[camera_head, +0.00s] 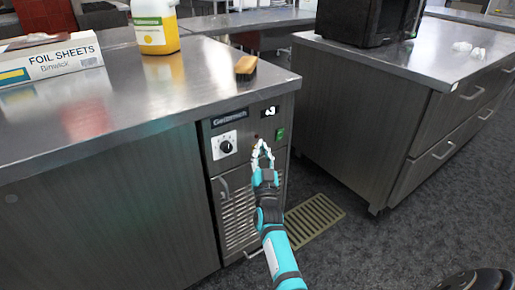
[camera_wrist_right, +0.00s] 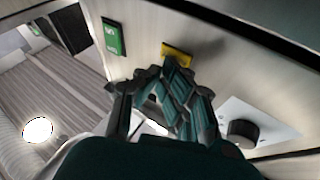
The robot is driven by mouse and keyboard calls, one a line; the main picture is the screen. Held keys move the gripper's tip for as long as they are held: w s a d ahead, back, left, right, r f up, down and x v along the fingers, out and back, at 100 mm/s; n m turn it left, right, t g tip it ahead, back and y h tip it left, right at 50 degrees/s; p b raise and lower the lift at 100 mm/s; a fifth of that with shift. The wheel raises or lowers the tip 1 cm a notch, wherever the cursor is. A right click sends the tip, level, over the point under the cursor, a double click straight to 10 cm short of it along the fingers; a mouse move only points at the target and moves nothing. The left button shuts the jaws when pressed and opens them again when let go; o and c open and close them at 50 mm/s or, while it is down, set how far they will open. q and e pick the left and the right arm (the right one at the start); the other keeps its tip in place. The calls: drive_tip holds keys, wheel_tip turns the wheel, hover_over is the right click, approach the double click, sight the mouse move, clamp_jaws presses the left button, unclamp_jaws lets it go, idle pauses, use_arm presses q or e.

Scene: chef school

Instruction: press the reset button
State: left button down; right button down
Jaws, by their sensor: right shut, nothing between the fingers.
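My right gripper (camera_head: 262,146) is shut and empty, its fingertips raised in front of the control panel of the grey counter unit. In the right wrist view the fingertips (camera_wrist_right: 168,76) lie just below a yellow piece (camera_wrist_right: 177,53) on the panel and cover part of it. It may be the reset button or its plate; no lettering is readable. Whether the fingertips touch it I cannot tell. A green switch (camera_head: 280,134) sits right of the gripper, and also shows in the wrist view (camera_wrist_right: 113,38). A black knob (camera_head: 226,147) is on the left. My left gripper is not in view.
A small display (camera_head: 270,112) is above the gripper. A vented door (camera_head: 238,205) is below the panel. The counter top (camera_head: 150,105) overhead holds a brush (camera_head: 245,67), a jug (camera_head: 155,27) and a foil box (camera_head: 52,60). A floor grate (camera_head: 314,220) lies right of my arm.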

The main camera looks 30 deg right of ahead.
drive_tip(key=shift+s, duration=0.1)
drive_tip(key=shift+s+p, duration=0.35)
drive_tip(key=shift+p, duration=0.05)
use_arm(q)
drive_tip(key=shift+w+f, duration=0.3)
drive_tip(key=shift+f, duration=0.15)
use_arm(e)
drive_tip(key=shift+s, duration=0.4)
